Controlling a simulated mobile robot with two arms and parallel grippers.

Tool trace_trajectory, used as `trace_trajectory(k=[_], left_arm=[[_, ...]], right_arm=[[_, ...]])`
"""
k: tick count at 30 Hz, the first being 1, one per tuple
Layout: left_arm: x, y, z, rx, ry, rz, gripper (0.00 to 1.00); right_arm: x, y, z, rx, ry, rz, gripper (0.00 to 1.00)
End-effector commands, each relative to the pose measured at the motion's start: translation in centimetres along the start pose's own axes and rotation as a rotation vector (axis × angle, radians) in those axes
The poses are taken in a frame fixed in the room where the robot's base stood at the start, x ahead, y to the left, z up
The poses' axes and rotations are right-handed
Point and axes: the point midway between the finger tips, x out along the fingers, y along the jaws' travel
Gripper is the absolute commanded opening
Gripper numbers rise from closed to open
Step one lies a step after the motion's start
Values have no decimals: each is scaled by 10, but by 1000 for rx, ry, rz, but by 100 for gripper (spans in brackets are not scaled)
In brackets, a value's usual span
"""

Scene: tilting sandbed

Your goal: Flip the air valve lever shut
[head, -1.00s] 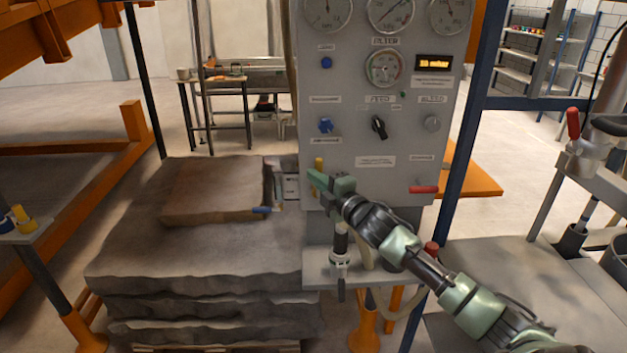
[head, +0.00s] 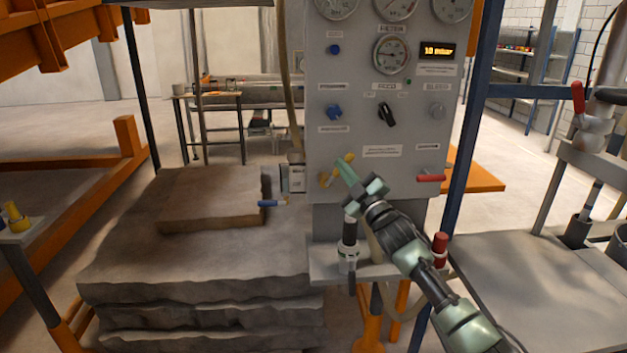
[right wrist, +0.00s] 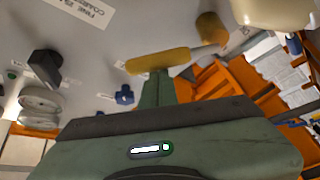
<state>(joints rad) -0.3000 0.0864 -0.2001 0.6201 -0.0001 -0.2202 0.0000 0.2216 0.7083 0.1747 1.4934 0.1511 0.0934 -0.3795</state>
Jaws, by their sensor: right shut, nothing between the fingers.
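The yellow lever (head: 325,179) is at the lower left of the grey control panel (head: 400,190). In the head view it slants up to the right from its pivot, partly hidden by my right gripper (head: 342,166). In the right wrist view the yellow lever (right wrist: 158,61) lies across the front of my right fingertips (right wrist: 155,78), with its pivot at upper right. The fingertips are at the lever and seem to touch it, but the lever is not between them. My right gripper is shut and empty. My left gripper is not in view.
A red lever (head: 430,177) sits at the panel's lower right and a black knob (head: 386,114) above. A blue handle (head: 272,204) is left of the panel, near stacked stone-like slabs (head: 200,250). A small shelf (head: 325,272) with a black-handled fitting is below. A blue post (head: 466,150) stands right.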

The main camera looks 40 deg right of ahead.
Motion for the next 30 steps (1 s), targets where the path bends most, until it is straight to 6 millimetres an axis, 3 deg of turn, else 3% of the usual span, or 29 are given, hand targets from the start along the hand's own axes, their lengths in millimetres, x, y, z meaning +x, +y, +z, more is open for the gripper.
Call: trace_trajectory(k=[1,12,30], left_arm=[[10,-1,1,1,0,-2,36],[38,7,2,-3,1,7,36],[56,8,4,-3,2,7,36]], right_arm=[[-4,-3,9,43,-4,25,0],[-17,-4,33,349,-6,203,0],[-30,-16,56,703,-6,411,0]])
